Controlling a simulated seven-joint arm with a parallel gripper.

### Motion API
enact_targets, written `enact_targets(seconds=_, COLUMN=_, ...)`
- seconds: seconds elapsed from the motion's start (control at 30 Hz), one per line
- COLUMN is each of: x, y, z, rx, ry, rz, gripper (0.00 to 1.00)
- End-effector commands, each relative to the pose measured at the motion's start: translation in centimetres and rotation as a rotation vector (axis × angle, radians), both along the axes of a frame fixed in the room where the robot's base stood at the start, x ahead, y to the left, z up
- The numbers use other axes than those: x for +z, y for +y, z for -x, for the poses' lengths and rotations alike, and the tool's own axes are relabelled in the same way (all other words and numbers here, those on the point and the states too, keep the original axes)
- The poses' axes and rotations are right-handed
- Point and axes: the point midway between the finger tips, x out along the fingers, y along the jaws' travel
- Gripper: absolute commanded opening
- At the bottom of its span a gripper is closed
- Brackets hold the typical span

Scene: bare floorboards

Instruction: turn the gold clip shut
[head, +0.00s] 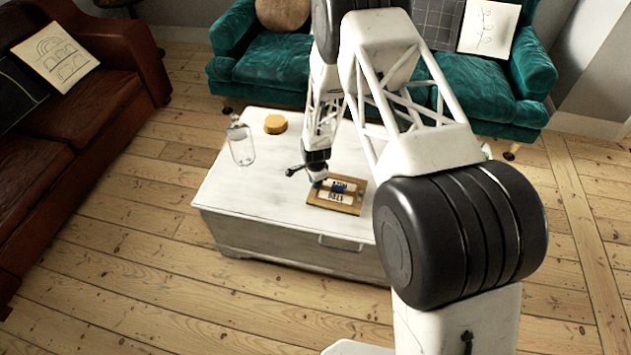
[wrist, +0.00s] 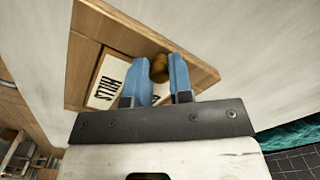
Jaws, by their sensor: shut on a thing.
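The gold clip (wrist: 159,68) shows in the wrist view as a small rounded golden piece between my two blue fingers. It sits on a wooden board (wrist: 195,72) that holds white cards with black lettering. In the head view the board (head: 336,208) lies flat on the white table, and the clip cannot be made out there. My gripper (head: 319,183) is at the board's upper left part, fingers pointing down. In the wrist view my gripper (wrist: 162,62) is shut on the gold clip. The fingers hide parts of the clip and cards.
The white table (head: 250,195) also bears a glass bottle (head: 241,145) and a round golden-brown object (head: 275,124), both left of my gripper. A teal sofa (head: 270,65) stands behind and a brown leather sofa (head: 90,110) at left. The table's left part is mostly clear.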

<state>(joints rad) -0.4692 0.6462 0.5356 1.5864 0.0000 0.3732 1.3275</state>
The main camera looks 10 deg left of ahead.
Motion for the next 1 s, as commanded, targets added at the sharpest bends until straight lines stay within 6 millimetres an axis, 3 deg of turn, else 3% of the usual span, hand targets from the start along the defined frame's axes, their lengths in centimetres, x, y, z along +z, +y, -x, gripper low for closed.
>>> enact_targets(seconds=0.27, x=0.05, y=0.00, z=-0.05, rx=0.000, ry=-0.001, rz=-0.001, gripper=0.00)
enact_targets(seconds=0.3, x=0.05, y=0.00, z=-0.05, rx=0.000, ry=-0.001, rz=-0.001, gripper=0.23)
enact_targets(seconds=0.47, x=0.03, y=0.00, z=-0.03, rx=0.000, ry=0.000, rz=0.000, gripper=0.46)
enact_targets(seconds=1.0, x=0.90, y=0.01, z=-0.02, rx=0.001, ry=0.000, rz=0.000, gripper=0.46)
